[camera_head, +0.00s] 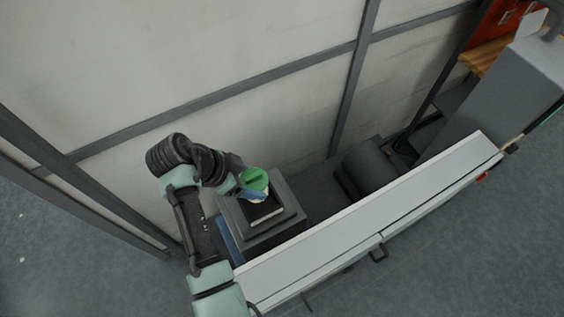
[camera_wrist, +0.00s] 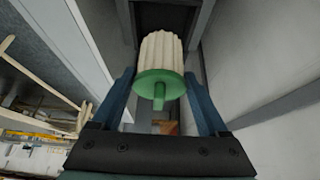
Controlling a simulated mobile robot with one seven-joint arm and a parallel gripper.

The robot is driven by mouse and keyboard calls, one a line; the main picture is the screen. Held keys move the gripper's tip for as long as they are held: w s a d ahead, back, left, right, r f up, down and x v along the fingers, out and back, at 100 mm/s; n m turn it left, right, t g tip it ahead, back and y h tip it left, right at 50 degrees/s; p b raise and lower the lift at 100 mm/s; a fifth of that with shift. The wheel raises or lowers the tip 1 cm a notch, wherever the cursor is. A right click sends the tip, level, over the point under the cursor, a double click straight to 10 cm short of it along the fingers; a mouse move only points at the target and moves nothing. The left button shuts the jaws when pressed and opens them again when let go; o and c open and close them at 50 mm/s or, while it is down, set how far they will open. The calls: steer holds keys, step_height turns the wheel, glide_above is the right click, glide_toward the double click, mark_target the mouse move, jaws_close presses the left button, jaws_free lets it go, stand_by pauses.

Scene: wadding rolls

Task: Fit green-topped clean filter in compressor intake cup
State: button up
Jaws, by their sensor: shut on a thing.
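The clean filter (camera_head: 255,179) has a green round top and a pale body. In the wrist view, the filter (camera_wrist: 158,55) shows a cream pleated body beyond its green disc and small green tab. My gripper (camera_head: 247,190) is shut on the filter, with a blue finger on each side of the green top in the wrist view (camera_wrist: 159,88). Below it in the head view is a grey stepped box (camera_head: 292,209) with a dark square recess (camera_head: 262,209), which looks like the intake cup. The filter overlaps the recess's upper edge; its height above cannot be told.
A long pale cover or beam (camera_head: 370,222) runs along the front of the machine. A dark cylinder (camera_head: 368,167) lies right of the box. A panelled wall (camera_head: 250,60) stands close behind. Open grey floor (camera_head: 450,250) lies in front.

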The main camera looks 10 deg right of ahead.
steer(key=shift+d, duration=0.2)
steer(key=shift+a+f+b, duration=0.25)
steer(key=shift+f+b, duration=0.3)
steer(key=shift+f, duration=0.05)
steer(key=shift+d+f+b, duration=0.1)
steer(key=shift+f+b, duration=1.85)
steer(key=shift+f, duration=0.5)
steer(key=shift+f+b, duration=0.45)
steer(key=shift+f, duration=0.1)
steer(key=o, duration=1.3)
steer(key=shift+r, duration=0.15)
steer(key=shift+r+p, duration=2.55)
steer(key=shift+r, duration=0.35)
